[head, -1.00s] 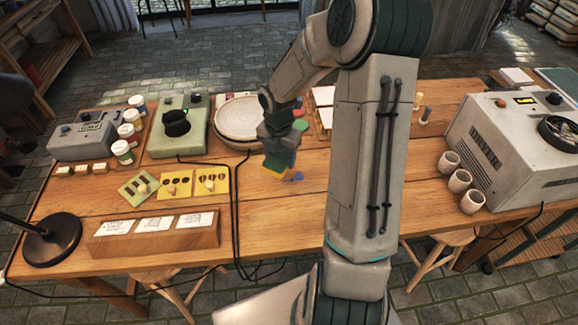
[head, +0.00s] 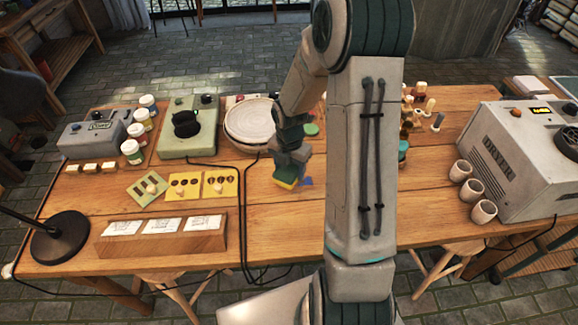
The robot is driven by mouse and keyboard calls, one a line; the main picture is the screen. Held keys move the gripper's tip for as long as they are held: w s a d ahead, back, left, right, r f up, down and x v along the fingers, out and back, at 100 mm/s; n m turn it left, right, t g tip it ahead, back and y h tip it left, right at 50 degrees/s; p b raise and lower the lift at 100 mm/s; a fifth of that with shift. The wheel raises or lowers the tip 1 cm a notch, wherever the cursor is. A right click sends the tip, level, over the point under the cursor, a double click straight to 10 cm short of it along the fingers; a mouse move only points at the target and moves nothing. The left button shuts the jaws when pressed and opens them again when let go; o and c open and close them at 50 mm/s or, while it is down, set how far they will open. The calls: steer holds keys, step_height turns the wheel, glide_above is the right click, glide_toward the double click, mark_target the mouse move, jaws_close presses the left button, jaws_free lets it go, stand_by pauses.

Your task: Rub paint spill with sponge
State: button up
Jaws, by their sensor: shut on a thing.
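My gripper (head: 289,168) points down over the middle of the wooden table and is shut on a sponge (head: 286,184), yellow below and green above. The sponge is at the tabletop; whether it presses on the wood is hard to tell. A small blue paint spill (head: 306,182) shows on the wood just right of the sponge. The sponge may cover part of the spill. My arm hides the table to the right of it.
A stack of pale plates (head: 249,122) stands behind and left of my gripper, beside a green machine (head: 188,132). Yellow stencil cards (head: 185,186) lie to the left. Cups (head: 472,189) and the dryer (head: 525,150) stand at the right. The wood in front of the sponge is clear.

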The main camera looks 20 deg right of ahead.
mark_target(290, 168)
step_height(290, 168, down, 4)
steer(key=b, duration=0.3)
steer(key=shift+f, duration=0.15)
steer(key=shift+d+f, duration=0.15)
steer(key=shift+f, duration=0.2)
steer(key=shift+s+d+r, duration=0.1)
steer(key=shift+s+d, duration=0.25)
steer(key=shift+d, duration=0.8)
steer(key=shift+s+d, duration=0.3)
steer(key=shift+d, duration=0.9)
steer(key=shift+s+d+r, duration=0.1)
steer(key=shift+s+d, duration=0.25)
steer(key=shift+d, duration=0.8)
steer(key=shift+a+f, duration=0.2)
steer(key=shift+a, duration=0.1)
steer(key=shift+w+a+r, duration=0.1)
steer(key=shift+w+a, duration=0.2)
steer(key=shift+a, duration=0.3)
steer(key=shift+w+a, duration=0.15)
steer(key=shift+a, duration=0.55)
steer(key=shift+w+a, duration=0.15)
steer(key=shift+a, duration=0.5)
steer(key=shift+w+a, duration=0.2)
steer(key=shift+a, duration=0.5)
steer(key=shift+w+a, duration=0.2)
steer(key=shift+a, duration=0.5)
step_height(290, 168, up, 8)
steer(key=p, duration=0.6)
